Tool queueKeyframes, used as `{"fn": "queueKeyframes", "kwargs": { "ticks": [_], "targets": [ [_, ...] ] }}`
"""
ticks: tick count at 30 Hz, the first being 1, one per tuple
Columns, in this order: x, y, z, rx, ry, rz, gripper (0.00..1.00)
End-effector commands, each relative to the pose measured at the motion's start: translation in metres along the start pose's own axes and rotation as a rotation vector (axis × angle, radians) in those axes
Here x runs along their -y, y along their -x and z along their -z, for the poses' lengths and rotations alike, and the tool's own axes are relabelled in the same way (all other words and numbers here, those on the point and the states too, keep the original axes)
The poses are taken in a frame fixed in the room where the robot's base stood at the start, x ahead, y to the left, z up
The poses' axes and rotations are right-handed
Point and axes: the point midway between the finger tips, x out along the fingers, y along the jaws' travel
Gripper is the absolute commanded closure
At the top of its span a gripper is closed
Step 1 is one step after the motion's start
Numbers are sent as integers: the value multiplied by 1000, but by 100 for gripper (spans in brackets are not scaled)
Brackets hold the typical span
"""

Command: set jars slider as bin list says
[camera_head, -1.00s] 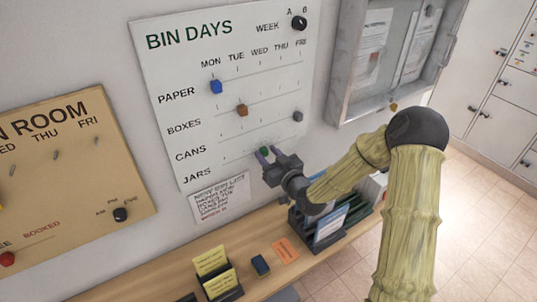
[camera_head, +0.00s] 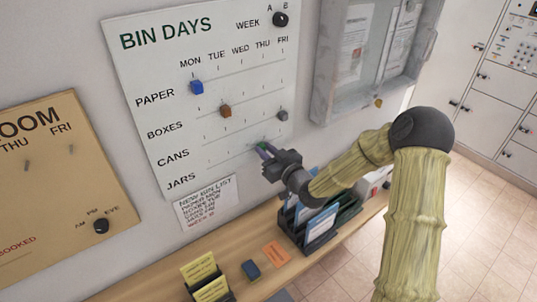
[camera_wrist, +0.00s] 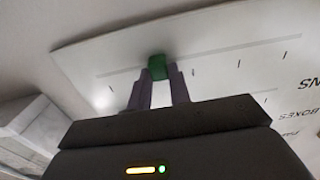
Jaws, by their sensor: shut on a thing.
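The white BIN DAYS board (camera_head: 240,75) hangs on the wall, with rows PAPER, BOXES, CANS and JARS under MON to FRI. The green jars slider (camera_head: 262,146) is on the bottom row; it also shows in the wrist view (camera_wrist: 157,67), apparently around THU. My gripper (camera_head: 266,152) is shut on it, with purple fingers at both sides in the wrist view (camera_wrist: 156,82). A blue slider (camera_head: 197,88) is at MON on PAPER, a brown one (camera_head: 225,111) near TUE on BOXES, a grey one (camera_head: 283,115) near FRI on CANS. The NEW BIN LIST note (camera_head: 207,203) is too small to read surely.
A black week knob (camera_head: 280,20) is at the board's top right. Below is a wooden shelf (camera_head: 150,284) with a file rack (camera_head: 322,236), a blue block (camera_head: 251,270), an orange card (camera_head: 277,254) and yellow cards (camera_head: 198,268). A grey-framed case (camera_head: 340,110) hangs to the right.

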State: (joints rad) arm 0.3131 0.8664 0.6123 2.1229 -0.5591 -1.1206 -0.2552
Motion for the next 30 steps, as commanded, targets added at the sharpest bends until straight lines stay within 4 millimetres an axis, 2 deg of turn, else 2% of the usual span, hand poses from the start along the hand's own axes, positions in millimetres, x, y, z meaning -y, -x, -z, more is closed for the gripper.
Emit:
{"fn": "queueKeyframes", "kwargs": {
  "ticks": [8, 9, 12, 23, 26, 30],
  "targets": [
    [0, 0, 0, 3, 0, 2, 100],
    [0, 0, 0, 3, 0, 2, 77],
    [1, 0, 0, 3, 0, 3, 58],
    [0, 3, -1, 2, 0, 1, 58],
    [-1, 11, -2, 2, 0, 0, 58],
    [-1, 32, -4, 4, 1, -1, 58]
  ]
}}
